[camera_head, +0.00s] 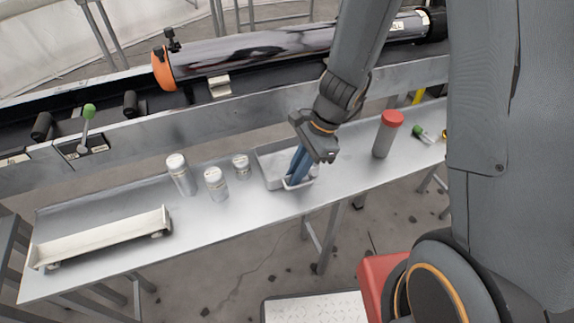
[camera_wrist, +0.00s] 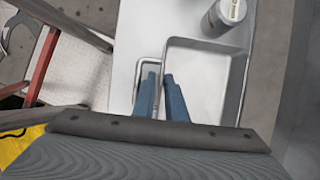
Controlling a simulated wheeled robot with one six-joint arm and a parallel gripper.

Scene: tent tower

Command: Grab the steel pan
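The steel pan (camera_head: 270,170) is a shallow rectangular metal tray on the steel bench, with a wire handle at its near right end. In the wrist view the pan (camera_wrist: 204,42) fills the middle right, and its handle loop (camera_wrist: 138,80) stands out to the left of the end wall. My gripper (camera_head: 297,165) points down at this end. In the wrist view its blue fingers (camera_wrist: 161,90) are close together, one on each side of the end wall. The left finger is inside the handle loop and the right one inside the pan. Finger contact is partly hidden.
Several grey canisters (camera_head: 216,184) stand left of the pan; one (camera_wrist: 226,16) is near it in the wrist view. A red-capped canister (camera_head: 387,134) stands to the right. A cream tray (camera_head: 102,239) lies at the far left. A long machine with a metal cylinder (camera_head: 255,50) runs behind the bench.

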